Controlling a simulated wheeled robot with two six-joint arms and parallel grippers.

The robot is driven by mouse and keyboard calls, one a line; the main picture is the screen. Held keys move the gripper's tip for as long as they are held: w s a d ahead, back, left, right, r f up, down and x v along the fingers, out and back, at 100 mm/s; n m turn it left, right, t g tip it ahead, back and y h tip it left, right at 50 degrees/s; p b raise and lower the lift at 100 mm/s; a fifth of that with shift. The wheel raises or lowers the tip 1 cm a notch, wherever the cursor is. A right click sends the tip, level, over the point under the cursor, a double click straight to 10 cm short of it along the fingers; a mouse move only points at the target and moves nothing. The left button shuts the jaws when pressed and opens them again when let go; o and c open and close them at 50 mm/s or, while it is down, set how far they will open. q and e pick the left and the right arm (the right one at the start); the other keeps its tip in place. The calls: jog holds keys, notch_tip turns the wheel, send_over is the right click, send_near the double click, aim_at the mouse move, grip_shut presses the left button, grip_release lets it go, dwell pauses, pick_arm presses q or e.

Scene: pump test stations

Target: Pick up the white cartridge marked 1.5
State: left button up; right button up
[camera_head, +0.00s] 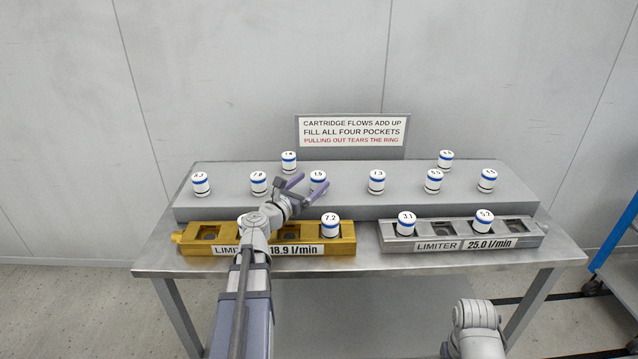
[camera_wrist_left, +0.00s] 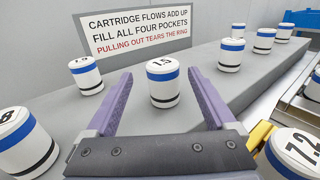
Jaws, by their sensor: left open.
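The white cartridge marked 1.5 (camera_head: 318,182) has a blue band and stands upright on the grey raised shelf. In the left wrist view the same cartridge (camera_wrist_left: 163,92) stands ahead, between the lines of the two purple fingers, its 1.5 readable on top. My left gripper (camera_head: 309,187) is open and empty, its fingers pointing at this cartridge from the front left. I cannot tell whether the fingertips reach beside it. My right gripper is out of view; only part of my right arm shows at the bottom right.
A cartridge marked 7.8 (camera_head: 258,182) stands left of my gripper, and another (camera_head: 289,162) stands behind. A cartridge marked 7.2 (camera_head: 330,225) sits in the gold limiter block (camera_head: 345,247). The silver limiter block (camera_head: 395,246) holds two cartridges. A sign (camera_head: 352,131) stands behind the shelf.

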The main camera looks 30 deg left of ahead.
aim_at(323, 172)
pick_arm(q)
jog(key=shift+w+d+r, duration=0.1)
jog(key=shift+w+d, duration=0.05)
jog(key=shift+w, duration=1.55)
jog(key=shift+w+d, duration=0.15)
jog(key=shift+w, duration=1.5)
jog(key=shift+s, duration=0.1)
grip_shut()
